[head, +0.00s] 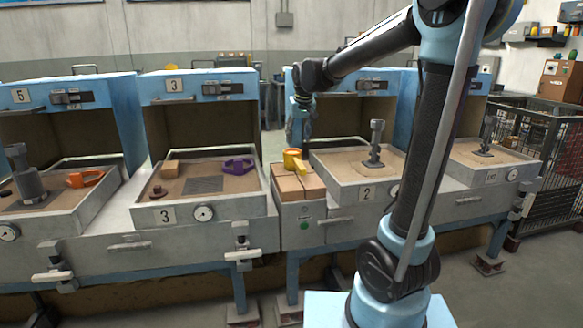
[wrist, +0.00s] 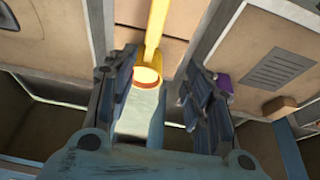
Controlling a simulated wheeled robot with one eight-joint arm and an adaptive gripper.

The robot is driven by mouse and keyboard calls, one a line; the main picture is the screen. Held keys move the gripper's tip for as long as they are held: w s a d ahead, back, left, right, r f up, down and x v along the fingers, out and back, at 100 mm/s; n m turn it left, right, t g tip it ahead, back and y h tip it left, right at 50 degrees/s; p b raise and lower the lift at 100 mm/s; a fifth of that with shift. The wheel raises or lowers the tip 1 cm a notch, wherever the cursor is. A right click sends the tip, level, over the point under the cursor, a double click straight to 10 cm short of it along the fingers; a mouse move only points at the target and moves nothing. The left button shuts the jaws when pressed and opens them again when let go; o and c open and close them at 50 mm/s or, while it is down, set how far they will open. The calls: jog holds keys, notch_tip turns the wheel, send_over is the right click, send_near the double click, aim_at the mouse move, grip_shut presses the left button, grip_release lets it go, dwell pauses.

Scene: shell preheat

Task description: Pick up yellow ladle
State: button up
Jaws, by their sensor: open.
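The yellow ladle (head: 292,159) rests on a tan block-topped stand (head: 287,187) between two stations in the head view. Its round cup is at the back left and its handle points to the front right. In the wrist view the ladle (wrist: 155,28) appears between my fingers, with the handle running to the top edge and the cup lower down. My gripper (head: 302,122) is above the ladle in the head view, pointing down, apart from it. In the wrist view my gripper (wrist: 162,68) is open and empty, fingers on both sides of the ladle.
A sand tray labelled 3 (head: 160,217) with a purple piece (head: 238,166) stands left of the stand. A sand tray labelled 2 (head: 335,186) with a grey upright post (head: 376,145) stands close on the right. An orange piece (head: 86,178) lies in the far left tray.

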aim_at(299, 162)
jog(key=x, duration=0.3)
jog(key=d+x, duration=0.1)
jog(key=x, duration=0.7)
jog(key=shift+w+d+f, duration=0.1)
jog(key=shift+w, duration=0.05)
jog(key=shift+s+d+x, duration=0.1)
jog(key=shift+d+x, duration=0.05)
jog(key=shift+x, duration=1.3)
jog(key=shift+s+d+x, duration=0.1)
jog(key=shift+d+x, duration=0.1)
jog(key=shift+x, duration=1.25)
jog(key=shift+a+f, duration=0.1)
jog(key=shift+a, duration=0.05)
grip_shut()
